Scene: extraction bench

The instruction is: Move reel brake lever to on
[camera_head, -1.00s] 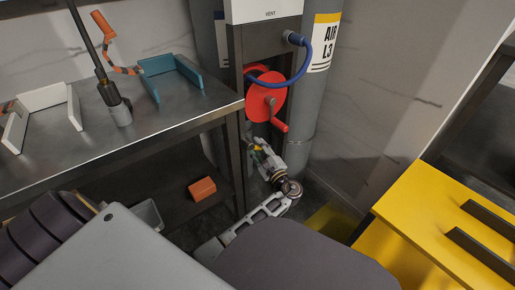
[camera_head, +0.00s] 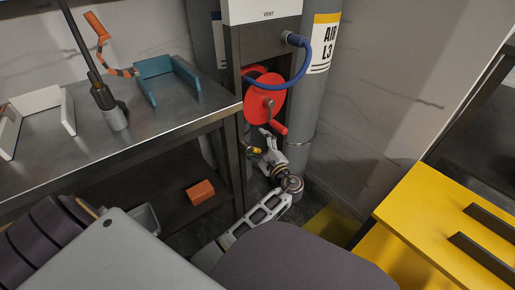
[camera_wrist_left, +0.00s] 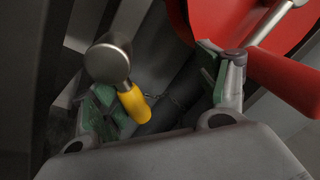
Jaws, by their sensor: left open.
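The red hose reel (camera_head: 264,97) with its red crank handle (camera_head: 280,128) hangs on the dark stand below the vent box. In the left wrist view, a metal lever with a round end and a yellow grip (camera_wrist_left: 134,103) shows between my fingers, closer to the left-hand one; I take it for the brake lever. Its yellow part is small in the head view (camera_head: 256,150). My left gripper (camera_head: 264,141) is open just below the reel. Its fingers (camera_wrist_left: 155,85) stand apart, the right-hand one close to the crank handle in the picture. Contact cannot be told. My right gripper is out of view.
A blue hose (camera_head: 303,70) loops in front of the reel. A grey cylinder (camera_head: 308,115) stands right of it. A metal bench (camera_head: 165,125) is to the left, with an orange block (camera_head: 201,192) on its lower shelf. A yellow cabinet (camera_head: 440,205) is at the right.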

